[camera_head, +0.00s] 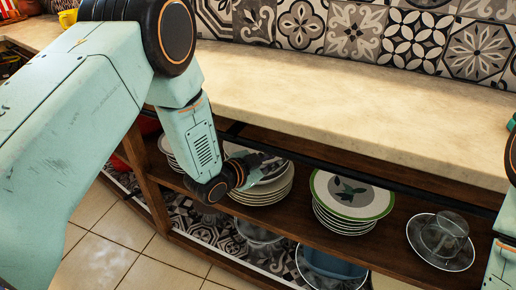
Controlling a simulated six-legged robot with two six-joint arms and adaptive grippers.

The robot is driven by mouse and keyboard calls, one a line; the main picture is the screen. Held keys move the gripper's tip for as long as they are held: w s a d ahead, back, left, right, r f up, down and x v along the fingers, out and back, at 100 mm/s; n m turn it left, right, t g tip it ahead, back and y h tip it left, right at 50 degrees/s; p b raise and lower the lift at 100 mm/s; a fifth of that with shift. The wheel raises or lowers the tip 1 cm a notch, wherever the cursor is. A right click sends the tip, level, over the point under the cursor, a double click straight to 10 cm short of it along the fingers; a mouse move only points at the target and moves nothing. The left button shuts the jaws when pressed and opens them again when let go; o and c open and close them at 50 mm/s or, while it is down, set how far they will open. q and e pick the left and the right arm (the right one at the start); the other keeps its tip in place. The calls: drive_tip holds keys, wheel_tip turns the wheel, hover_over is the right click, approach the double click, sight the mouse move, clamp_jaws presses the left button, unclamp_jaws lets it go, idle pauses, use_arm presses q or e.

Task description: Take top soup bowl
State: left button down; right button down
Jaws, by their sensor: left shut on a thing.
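A stack of white soup bowls (264,196) stands on the wooden shelf under the counter, near the middle of the view. My left gripper (256,163) reaches into the shelf from the left, at the top of this stack. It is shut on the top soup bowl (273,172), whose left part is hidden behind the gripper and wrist. The fingertips are small and dark, so their exact grip on the rim is hard to make out. Part of my right arm shows at the right edge; its gripper is out of view.
A stack of green-rimmed plates (352,194) stands right of the bowls. A glass bowl on glass plates (441,240) is farther right. Another plate stack (172,150) is left, partly behind my arm. The stone counter (340,115) overhangs the shelf. Pots (330,264) sit below.

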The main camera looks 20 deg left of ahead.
idle(0.7)
use_arm(q)
drive_tip(key=shift+r, duration=0.35)
drive_tip(key=shift+s+a+r+p, duration=0.3)
drive_tip(key=shift+s+r+p, duration=0.15)
drive_tip(key=shift+p, duration=0.35)
drive_tip(key=s+a+p, duration=0.2)
drive_tip(key=s+a, duration=0.1)
drive_tip(key=s, duration=0.4)
drive_tip(key=s+a+p, duration=0.3)
drive_tip(key=s+a, duration=0.1)
drive_tip(key=s, duration=0.4)
drive_tip(key=shift+s, duration=0.2)
